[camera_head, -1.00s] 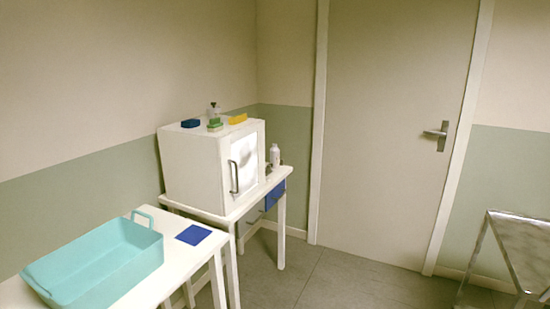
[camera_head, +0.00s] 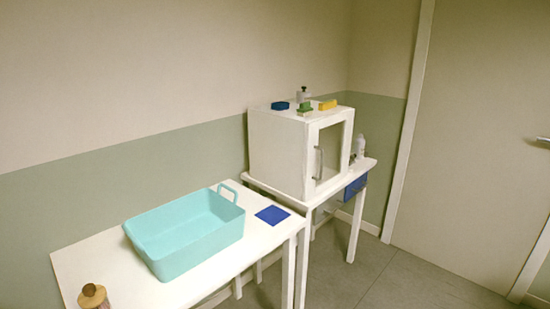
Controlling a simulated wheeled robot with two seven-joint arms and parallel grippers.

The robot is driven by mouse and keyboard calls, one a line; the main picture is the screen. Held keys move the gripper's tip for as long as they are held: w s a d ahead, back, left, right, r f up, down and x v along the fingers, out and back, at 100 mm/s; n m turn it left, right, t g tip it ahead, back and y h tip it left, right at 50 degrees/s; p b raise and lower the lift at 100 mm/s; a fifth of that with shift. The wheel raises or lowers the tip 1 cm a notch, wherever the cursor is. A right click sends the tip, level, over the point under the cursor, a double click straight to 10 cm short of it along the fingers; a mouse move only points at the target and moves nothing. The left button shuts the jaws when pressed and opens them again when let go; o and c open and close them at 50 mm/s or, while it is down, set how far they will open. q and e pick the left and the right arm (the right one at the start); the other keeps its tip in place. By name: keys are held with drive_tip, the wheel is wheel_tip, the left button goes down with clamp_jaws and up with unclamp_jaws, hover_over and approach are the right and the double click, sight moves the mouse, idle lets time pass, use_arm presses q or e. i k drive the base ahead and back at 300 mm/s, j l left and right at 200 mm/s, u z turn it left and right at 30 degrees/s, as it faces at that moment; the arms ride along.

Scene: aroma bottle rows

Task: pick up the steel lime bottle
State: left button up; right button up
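I see no bottle that I can name for sure as the steel lime bottle. A bottle with a round wooden cap (camera_head: 93,297) stands at the near left corner of the white table, cut off by the bottom edge of the picture. A small grey bottle (camera_head: 303,95) stands on top of the white cabinet. A white bottle (camera_head: 361,146) stands to the right of the cabinet. Neither of my grippers shows in the head view.
A turquoise basket (camera_head: 187,262) and a blue square mat (camera_head: 272,215) lie on the white table (camera_head: 90,258). The white cabinet (camera_head: 277,160) bears blue (camera_head: 280,105), green (camera_head: 305,109) and yellow (camera_head: 328,104) items. The floor (camera_head: 390,278) at the right is clear.

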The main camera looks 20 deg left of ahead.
sight(359, 148)
drive_tip(key=i+l+u, duration=0.15)
drive_tip(key=u, duration=0.25)
drive_tip(key=i+l+u, duration=0.55)
drive_tip(key=u, duration=0.2)
drive_tip(key=i+l+u, duration=0.1)
drive_tip(key=l, duration=0.3)
drive_tip(key=i+l, duration=0.25)
drive_tip(key=l, duration=0.2)
drive_tip(key=i+l+u, duration=0.15)
drive_tip(key=l, duration=0.25)
drive_tip(key=i+l+u, duration=0.1)
drive_tip(key=l, duration=0.35)
drive_tip(key=i+l+u, duration=0.1)
drive_tip(key=l, duration=0.35)
drive_tip(key=i+l, duration=0.2)
drive_tip(key=l, duration=0.25)
drive_tip(key=i+l+u, duration=0.15)
drive_tip(key=l, duration=0.3)
drive_tip(key=i+l, duration=0.1)
drive_tip(key=l, duration=0.8)
drive_tip(key=i, duration=0.05)
